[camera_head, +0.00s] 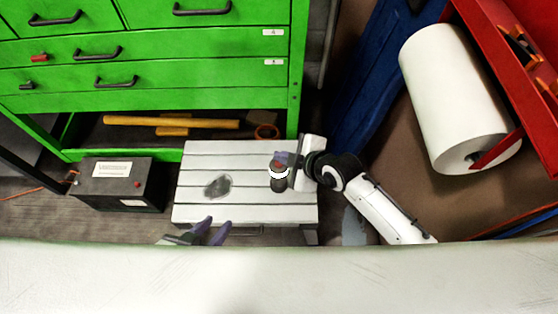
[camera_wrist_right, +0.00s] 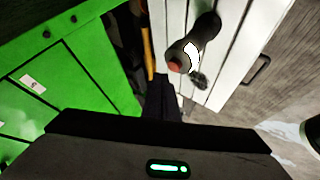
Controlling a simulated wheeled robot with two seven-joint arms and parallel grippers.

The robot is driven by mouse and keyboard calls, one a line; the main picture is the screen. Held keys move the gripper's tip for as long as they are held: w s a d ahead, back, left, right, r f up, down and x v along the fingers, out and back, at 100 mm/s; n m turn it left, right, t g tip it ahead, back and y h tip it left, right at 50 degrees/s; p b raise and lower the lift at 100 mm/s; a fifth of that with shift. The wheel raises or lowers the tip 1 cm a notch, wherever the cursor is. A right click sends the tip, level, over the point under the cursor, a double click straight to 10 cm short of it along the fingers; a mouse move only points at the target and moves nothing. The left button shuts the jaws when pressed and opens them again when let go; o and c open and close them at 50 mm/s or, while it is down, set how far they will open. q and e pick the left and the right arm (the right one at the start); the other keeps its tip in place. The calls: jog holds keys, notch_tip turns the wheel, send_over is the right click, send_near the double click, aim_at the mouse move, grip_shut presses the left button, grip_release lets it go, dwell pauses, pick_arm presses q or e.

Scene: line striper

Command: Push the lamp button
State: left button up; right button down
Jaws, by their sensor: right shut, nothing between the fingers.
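The lamp (camera_head: 278,184) is a small dark cylinder with a white band, upright on a white slatted table (camera_head: 240,209). In the right wrist view the lamp (camera_wrist_right: 205,29) shows a red button (camera_wrist_right: 174,66) on its end. My right gripper (camera_head: 282,158) is shut and empty, right by the top of the lamp and partly covering it in the head view. I cannot tell whether it touches the button. My left gripper (camera_head: 211,228) is open and empty, low at the front edge of the table, left of the lamp.
A green drawer cabinet (camera_head: 200,75) stands behind the table. A black battery (camera_head: 118,186) sits on the floor to the left. A large white roll (camera_head: 455,90) on a red frame is at the right. A dark grey patch (camera_head: 217,187) marks the table top.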

pick_arm(q)
jog(key=shift+s+f, duration=0.15)
jog(key=shift+s, duration=0.15)
jog(key=shift+f, duration=0.1)
pick_arm(e)
jog(key=shift+f, duration=0.1)
jog(key=shift+f, duration=0.35)
pick_arm(q)
jog(key=shift+f, duration=0.15)
jog(key=shift+w+b, duration=0.3)
jog(key=shift+b, duration=0.05)
pick_arm(e)
jog(key=shift+f, duration=0.15)
